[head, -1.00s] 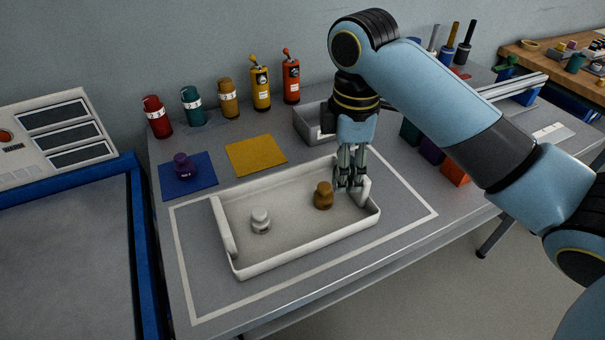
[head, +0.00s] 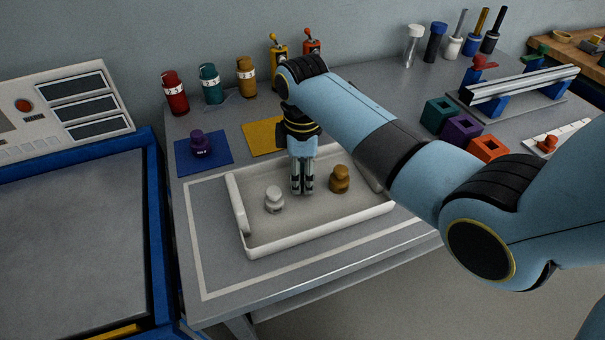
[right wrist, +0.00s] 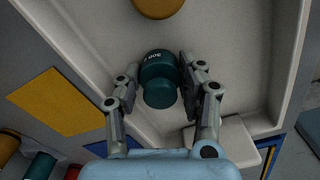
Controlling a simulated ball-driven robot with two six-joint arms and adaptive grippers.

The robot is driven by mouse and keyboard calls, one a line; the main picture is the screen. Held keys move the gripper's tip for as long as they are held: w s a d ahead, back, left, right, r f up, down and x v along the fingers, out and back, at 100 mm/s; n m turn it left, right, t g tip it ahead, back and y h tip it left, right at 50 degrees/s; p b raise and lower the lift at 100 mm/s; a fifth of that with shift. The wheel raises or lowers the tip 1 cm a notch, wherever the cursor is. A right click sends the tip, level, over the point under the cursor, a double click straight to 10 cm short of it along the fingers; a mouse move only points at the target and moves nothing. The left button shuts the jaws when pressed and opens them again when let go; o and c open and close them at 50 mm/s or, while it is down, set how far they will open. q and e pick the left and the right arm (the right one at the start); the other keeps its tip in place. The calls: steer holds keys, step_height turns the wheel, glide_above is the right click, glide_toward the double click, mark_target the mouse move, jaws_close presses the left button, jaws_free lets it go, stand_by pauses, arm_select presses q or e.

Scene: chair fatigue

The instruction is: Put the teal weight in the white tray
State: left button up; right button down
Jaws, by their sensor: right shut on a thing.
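The white tray (head: 315,223) lies on the grey table and also fills much of the right wrist view (right wrist: 225,40). My right gripper (head: 302,190) points down inside the tray's outline, between the white weight (head: 274,201) and the brown weight (head: 339,180). In the right wrist view, the teal weight (right wrist: 159,78) is between the fingers of my right gripper (right wrist: 160,88), which is shut on it. The gripper hides the teal weight in the head view. I cannot tell whether the weight touches the tray floor. My left gripper is not in view.
A purple weight (head: 199,144) stands on a blue mat (head: 217,150), left of a yellow mat (head: 260,138). Several bottles stand along the back wall. Hollow coloured blocks (head: 461,129) and a railed stand (head: 520,90) are at the right. A blue-framed bench is at the left.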

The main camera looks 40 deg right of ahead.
mark_target(303, 167)
steer(key=shift+f, duration=0.15)
steer(key=c, duration=0.8)
jaws_free()
steer(key=shift+o, duration=0.2)
step_height(303, 167, up, 12)
steer(key=shift+r+p, duration=0.15)
steer(key=shift+p, duration=0.45)
